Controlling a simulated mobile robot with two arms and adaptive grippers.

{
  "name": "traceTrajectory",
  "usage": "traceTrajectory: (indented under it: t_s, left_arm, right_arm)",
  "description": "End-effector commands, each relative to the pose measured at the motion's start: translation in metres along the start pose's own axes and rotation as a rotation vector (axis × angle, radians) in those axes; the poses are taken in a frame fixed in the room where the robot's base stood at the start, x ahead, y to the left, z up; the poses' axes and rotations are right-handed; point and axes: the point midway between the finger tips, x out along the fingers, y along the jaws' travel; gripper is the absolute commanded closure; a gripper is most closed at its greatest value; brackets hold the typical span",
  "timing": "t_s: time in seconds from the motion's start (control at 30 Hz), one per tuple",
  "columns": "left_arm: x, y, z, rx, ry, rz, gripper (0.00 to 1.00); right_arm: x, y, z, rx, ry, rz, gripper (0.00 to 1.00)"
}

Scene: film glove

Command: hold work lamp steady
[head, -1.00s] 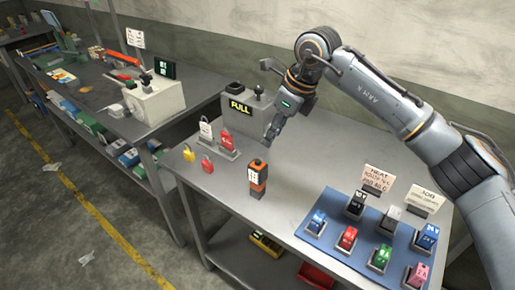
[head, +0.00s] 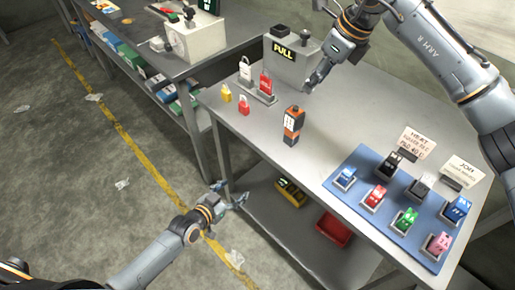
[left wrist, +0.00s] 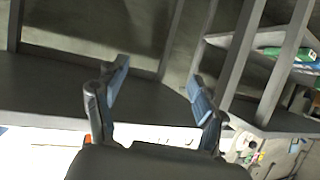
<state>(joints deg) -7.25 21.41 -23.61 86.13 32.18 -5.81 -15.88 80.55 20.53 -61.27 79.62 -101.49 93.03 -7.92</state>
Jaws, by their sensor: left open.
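An orange and black upright block with a white label, which looks like the work lamp (head: 293,125), stands on the grey bench in the head view. My left gripper (head: 240,197) is low in front of the bench, below and to the left of the lamp and apart from it. In the left wrist view its two fingers (left wrist: 158,88) are spread with nothing between them. The lamp cannot be made out there. My right gripper (head: 318,45) is above the back of the bench near the FULL box, its fingers spread and empty, not touching the lamp.
A blue mat (head: 408,238) with several coloured blocks lies on the bench's right part. Red and yellow padlocks (head: 244,105) stand left of the lamp. The grey FULL box (head: 290,68) is behind. The lower shelf (head: 305,235) holds a red bin (head: 333,229).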

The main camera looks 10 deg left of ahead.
Motion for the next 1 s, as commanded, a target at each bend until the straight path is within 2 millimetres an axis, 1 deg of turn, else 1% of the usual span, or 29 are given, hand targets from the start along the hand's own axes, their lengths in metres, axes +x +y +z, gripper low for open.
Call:
traceTrajectory:
  t_s: [0.03,0.07,0.1,0.17,0.2,0.3,0.4,0.5,0.57,0.67,0.77,1.0]
  left_arm:
    - [-0.001,0.005,-0.033,0.012,0.062,0.024,0.30]
    - [-0.003,0.010,-0.050,0.016,0.095,0.038,0.30]
    - [-0.005,0.015,-0.072,0.021,0.138,0.057,0.30]
    - [-0.011,0.024,-0.104,0.027,0.200,0.087,0.30]
    - [-0.016,0.030,-0.124,0.031,0.237,0.106,0.30]
    - [-0.029,0.045,-0.164,0.036,0.316,0.151,0.30]
    - [-0.041,0.057,-0.192,0.040,0.374,0.185,0.30]
    - [-0.050,0.065,-0.209,0.041,0.408,0.208,0.30]
    - [-0.052,0.068,-0.214,0.042,0.420,0.215,0.30]
    - [-0.049,0.070,-0.220,0.041,0.428,0.220,0.30]
    - [-0.039,0.073,-0.225,0.038,0.428,0.220,0.30]
    - [0.002,0.083,-0.245,0.040,0.429,0.219,0.30]
  right_arm:
    - [0.000,0.000,0.000,0.000,0.000,0.000,0.62]
    - [0.000,0.000,0.000,0.000,0.000,0.000,0.62]
    - [0.000,0.000,0.000,0.000,0.000,0.000,0.62]
    - [0.000,0.000,0.000,0.000,0.000,0.000,0.62]
    - [0.000,0.000,0.000,0.000,0.000,0.000,0.62]
    - [0.000,0.000,0.000,0.000,0.000,0.000,0.62]
    - [0.000,0.000,0.000,0.000,0.000,0.000,0.62]
    - [0.000,0.000,0.000,0.000,0.000,0.000,0.62]
    - [0.000,0.000,0.000,0.000,0.000,0.000,0.62]
    - [0.000,0.000,0.000,0.000,0.000,0.000,0.62]
    - [0.000,0.000,0.000,0.000,0.000,0.000,0.62]
    - [0.000,0.000,0.000,0.000,0.000,0.000,0.62]
